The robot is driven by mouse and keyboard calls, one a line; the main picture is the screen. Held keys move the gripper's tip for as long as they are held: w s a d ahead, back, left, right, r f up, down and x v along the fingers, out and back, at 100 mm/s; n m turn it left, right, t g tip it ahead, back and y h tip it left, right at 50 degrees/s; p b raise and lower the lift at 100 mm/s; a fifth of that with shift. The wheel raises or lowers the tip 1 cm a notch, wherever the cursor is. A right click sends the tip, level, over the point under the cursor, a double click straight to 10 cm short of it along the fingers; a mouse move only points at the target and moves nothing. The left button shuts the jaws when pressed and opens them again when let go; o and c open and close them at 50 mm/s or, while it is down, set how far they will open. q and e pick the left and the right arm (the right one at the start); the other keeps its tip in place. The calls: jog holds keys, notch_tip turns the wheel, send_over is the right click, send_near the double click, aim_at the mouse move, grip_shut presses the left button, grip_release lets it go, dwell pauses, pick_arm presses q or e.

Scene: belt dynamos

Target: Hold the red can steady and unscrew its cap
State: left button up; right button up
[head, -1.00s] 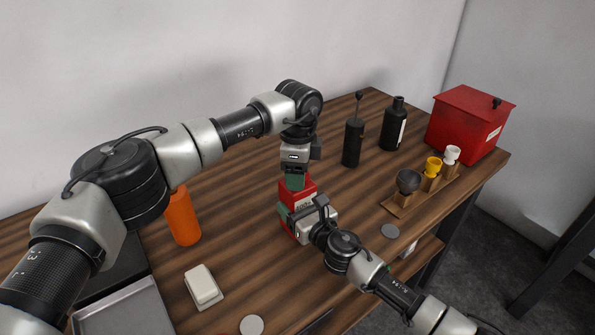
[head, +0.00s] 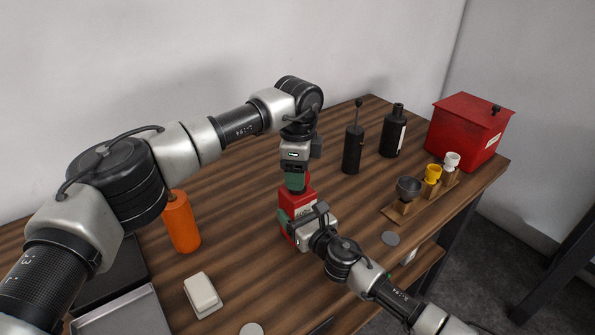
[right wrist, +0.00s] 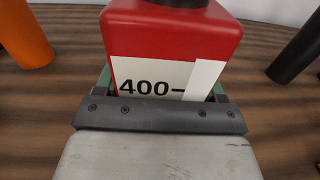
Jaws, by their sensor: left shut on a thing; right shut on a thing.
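The red can (head: 296,199) stands on the wooden table, a red box-shaped body with a pale label reading "400-" in the right wrist view (right wrist: 190,40). My left gripper (head: 295,184) points straight down over the can's top, its green fingers shut on the cap. The cap is hidden by these fingers in the head view. In the right wrist view a dark round part, the cap (right wrist: 176,3), shows at the top edge. My right gripper (head: 297,226) is shut on the can's body from the near side, with green pads on both sides of it.
An orange cylinder (head: 181,222) and a white block (head: 203,294) stand to the left. Black bottles (head: 393,133), a wooden rack (head: 400,213) with several cups, and a red box (head: 466,134) are to the right. The table behind the can is clear.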

pick_arm(q)
jog(key=shift+r, duration=2)
pick_arm(e)
jog(key=shift+f, duration=0.1)
jog(key=o, duration=1.8)
